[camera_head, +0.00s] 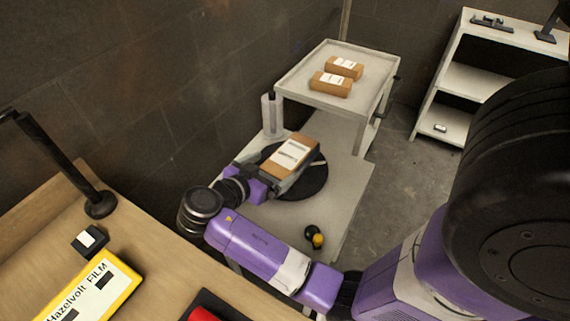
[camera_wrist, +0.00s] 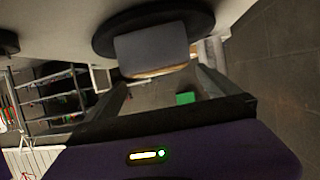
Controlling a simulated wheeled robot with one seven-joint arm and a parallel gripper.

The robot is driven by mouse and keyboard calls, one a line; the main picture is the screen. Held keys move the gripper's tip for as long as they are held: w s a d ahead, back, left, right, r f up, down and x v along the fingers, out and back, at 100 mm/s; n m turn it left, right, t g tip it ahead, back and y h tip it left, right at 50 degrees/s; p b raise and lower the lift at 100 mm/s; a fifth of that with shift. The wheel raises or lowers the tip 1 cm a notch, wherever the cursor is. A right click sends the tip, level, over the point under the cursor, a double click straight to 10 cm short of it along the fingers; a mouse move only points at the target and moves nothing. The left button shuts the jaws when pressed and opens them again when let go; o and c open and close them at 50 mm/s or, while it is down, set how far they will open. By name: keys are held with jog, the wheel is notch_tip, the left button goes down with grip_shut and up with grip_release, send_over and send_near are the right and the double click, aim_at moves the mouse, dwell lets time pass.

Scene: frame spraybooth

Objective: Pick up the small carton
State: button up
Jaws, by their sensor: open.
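A small brown carton (camera_head: 290,154) with a white label is at the black round turntable (camera_head: 316,183) on a pale table. My gripper (camera_head: 293,178) is right at this carton, with a grey finger along its near right side. In the wrist view the carton (camera_wrist: 152,52) shows a grey, shaded face in front of the dark turntable (camera_wrist: 150,18). The open jaws of my gripper (camera_wrist: 160,84) flank its lower edge there. I cannot tell whether the fingers touch it or whether it rests on the turntable. Two similar cartons (camera_head: 331,84) (camera_head: 344,67) lie on the cart.
The white cart (camera_head: 308,96) stands behind the table (camera_head: 345,195). A clear cylinder (camera_head: 271,116) stands near the turntable, and a black-and-yellow item (camera_head: 315,238) lies near the front. A wooden bench (camera_head: 150,262) with a yellow film box (camera_head: 92,290) is at left. A shelf (camera_head: 476,82) stands back right.

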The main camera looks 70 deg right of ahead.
aim_at(284, 160)
jog(key=p+x, duration=0.2)
jog(key=x, duration=0.5)
jog(key=shift+d, duration=0.25)
jog(key=shift+s, duration=0.1)
jog(key=c, duration=1.8)
jog(key=shift+c, duration=1.1)
jog(key=shift+r, duration=0.1)
